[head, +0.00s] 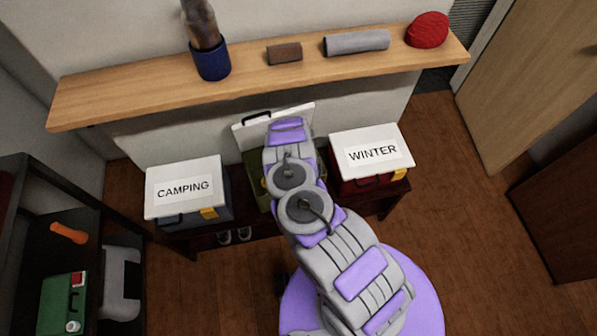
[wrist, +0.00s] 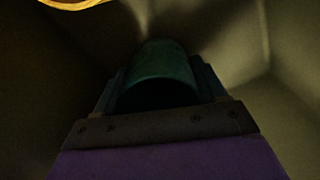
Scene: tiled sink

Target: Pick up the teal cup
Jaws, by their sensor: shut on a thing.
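A dark teal rounded thing (wrist: 162,62), which looks like the teal cup, is between the fingers of my gripper (wrist: 162,88) in the wrist view. My gripper is shut on it. The thing's near side is dark, and its lower part is hidden by the gripper. In the head view my arm reaches down over the middle olive-green box (head: 256,182), whose white lid (head: 243,133) stands up behind it. My gripper and the teal cup are hidden there by the arm. Pale walls surround the gripper in the wrist view.
Closed boxes marked CAMPING (head: 185,215) and WINTER (head: 370,188) stand close on either side. Above runs a wooden shelf (head: 130,98) with a blue pot (head: 211,60), a brown block (head: 284,53), a grey roll (head: 357,42) and a red hat-like thing (head: 427,29). A dark rack (head: 22,215) is at left.

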